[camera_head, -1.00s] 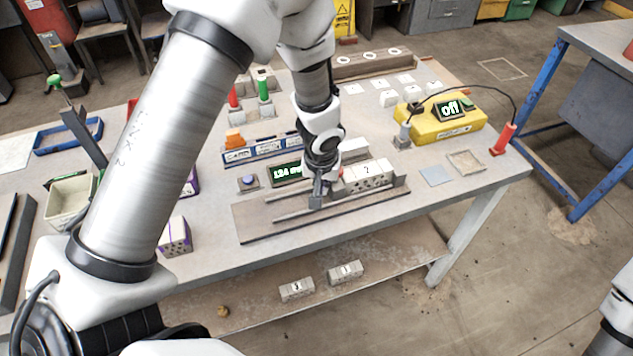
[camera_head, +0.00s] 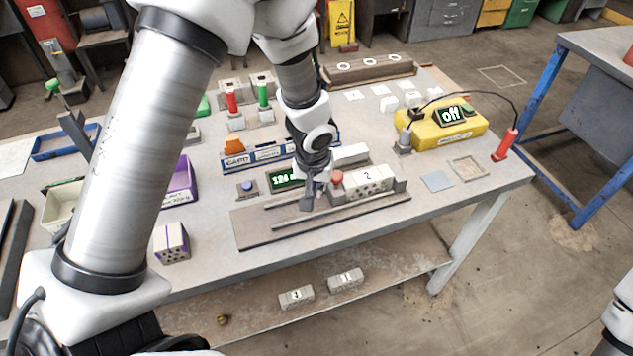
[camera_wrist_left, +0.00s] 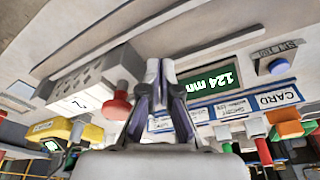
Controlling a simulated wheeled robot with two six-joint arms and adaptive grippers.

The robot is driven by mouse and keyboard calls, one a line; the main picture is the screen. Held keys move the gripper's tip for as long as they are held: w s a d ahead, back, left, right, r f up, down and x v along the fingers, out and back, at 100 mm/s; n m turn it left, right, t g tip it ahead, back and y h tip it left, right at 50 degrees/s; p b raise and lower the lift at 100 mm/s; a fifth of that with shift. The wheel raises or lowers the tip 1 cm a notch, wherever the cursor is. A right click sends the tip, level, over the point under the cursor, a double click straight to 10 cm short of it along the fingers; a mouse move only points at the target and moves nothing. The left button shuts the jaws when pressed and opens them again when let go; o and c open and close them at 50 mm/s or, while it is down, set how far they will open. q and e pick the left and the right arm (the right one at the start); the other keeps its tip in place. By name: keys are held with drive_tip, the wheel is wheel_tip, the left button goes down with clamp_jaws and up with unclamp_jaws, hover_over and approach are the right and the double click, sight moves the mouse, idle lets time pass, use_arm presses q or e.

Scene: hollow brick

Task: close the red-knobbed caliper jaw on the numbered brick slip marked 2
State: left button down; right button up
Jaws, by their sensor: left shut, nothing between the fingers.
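The brick slip marked 2 (camera_head: 368,181) lies on the caliper's board (camera_head: 262,236), with an upright grey end jaw (camera_head: 401,186) at its right end. The red knob (camera_head: 337,177) of the sliding jaw is at the slip's left end. I cannot tell whether that jaw touches the slip. My left gripper (camera_head: 309,203) is shut and empty, low over the rails, just left of the knob. In the left wrist view its fingers (camera_wrist_left: 156,68) are together beside the red knob (camera_wrist_left: 118,105), apart from it, and the slip (camera_wrist_left: 78,92) is beyond. My right gripper is out of view.
A green display (camera_head: 285,180) behind the board reads 124 mm; it also shows in the left wrist view (camera_wrist_left: 215,78). A blue button (camera_head: 248,187) is beside it. A yellow box (camera_head: 448,130) reads off. Slips 3 (camera_head: 296,297) and 1 (camera_head: 345,279) lie on the lower shelf.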

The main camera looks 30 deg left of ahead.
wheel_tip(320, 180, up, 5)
drive_tip(key=p, duration=0.4)
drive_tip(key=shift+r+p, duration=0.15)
drive_tip(key=shift+p, duration=0.15)
